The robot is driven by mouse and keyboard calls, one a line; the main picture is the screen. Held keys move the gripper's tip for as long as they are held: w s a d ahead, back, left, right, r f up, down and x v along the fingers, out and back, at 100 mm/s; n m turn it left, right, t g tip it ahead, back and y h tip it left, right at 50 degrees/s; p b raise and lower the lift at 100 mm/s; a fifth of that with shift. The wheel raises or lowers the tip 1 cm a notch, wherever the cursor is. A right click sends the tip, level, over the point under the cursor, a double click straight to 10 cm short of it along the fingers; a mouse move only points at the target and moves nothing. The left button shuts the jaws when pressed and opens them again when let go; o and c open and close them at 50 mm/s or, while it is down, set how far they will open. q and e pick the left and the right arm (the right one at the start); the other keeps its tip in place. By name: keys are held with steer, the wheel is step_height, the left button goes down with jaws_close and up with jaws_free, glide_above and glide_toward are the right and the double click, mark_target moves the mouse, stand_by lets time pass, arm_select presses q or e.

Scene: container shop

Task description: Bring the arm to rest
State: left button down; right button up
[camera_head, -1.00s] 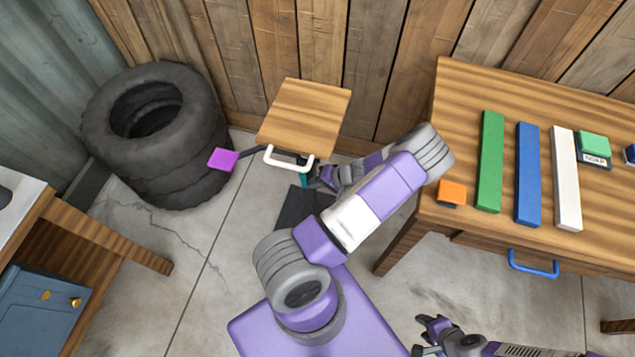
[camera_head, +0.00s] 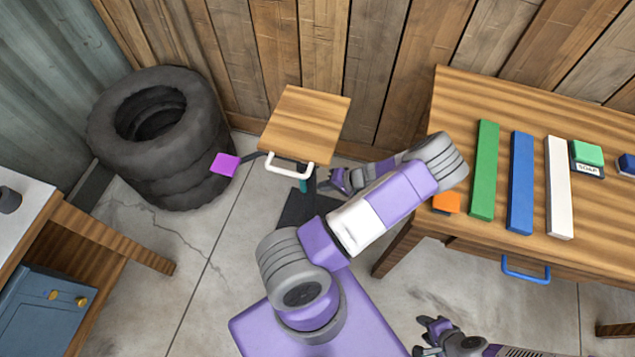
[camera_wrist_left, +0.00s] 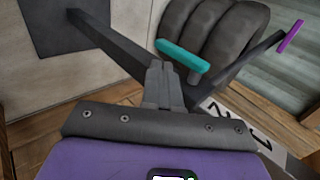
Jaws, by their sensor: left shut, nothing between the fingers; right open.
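My left arm (camera_head: 375,215) reaches up and right from my purple base, then its forearm bends back left. My left gripper (camera_head: 336,183) is shut and empty, just right of a dark stand below a small wooden board (camera_head: 308,122). Its closed fingers (camera_wrist_left: 160,78) show in the left wrist view, near a teal bar (camera_wrist_left: 182,55) on the dark stand. My right gripper (camera_head: 428,333) is open and empty over the floor at the bottom.
The board has a white handle (camera_head: 290,168) and a purple plate (camera_head: 224,164). Stacked tyres (camera_head: 185,155) stand left. A table (camera_head: 455,105) at right, close to my left elbow, holds green (camera_head: 484,170), blue (camera_head: 521,183) and white bars (camera_head: 558,190) and an orange block (camera_head: 446,202). Floor between is open.

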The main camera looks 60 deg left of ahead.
arm_select(q)
steer(key=p+v, duration=0.1)
steer(key=v, duration=0.3)
steer(key=shift+w+d+f, duration=0.1)
steer(key=shift+w+d, duration=0.15)
steer(key=s+d+f+m+h+p, duration=0.1)
steer(key=s+d+f+h+p, duration=0.2)
steer(key=d, duration=0.5)
steer(key=d+r+m+t+h+p, duration=0.1)
steer(key=d+r+m+t+h, duration=0.1)
steer(key=d, duration=0.9)
steer(key=d+r+m+t+h, duration=0.2)
steer(key=d+r+t+h, duration=0.2)
steer(key=d, duration=0.6)
steer(key=shift+d+r+h+p, duration=0.4)
steer(key=shift+r+h, duration=0.2)
steer(key=shift+h, duration=0.4)
steer(key=shift+s+a, duration=0.1)
steer(key=shift+a, duration=0.05)
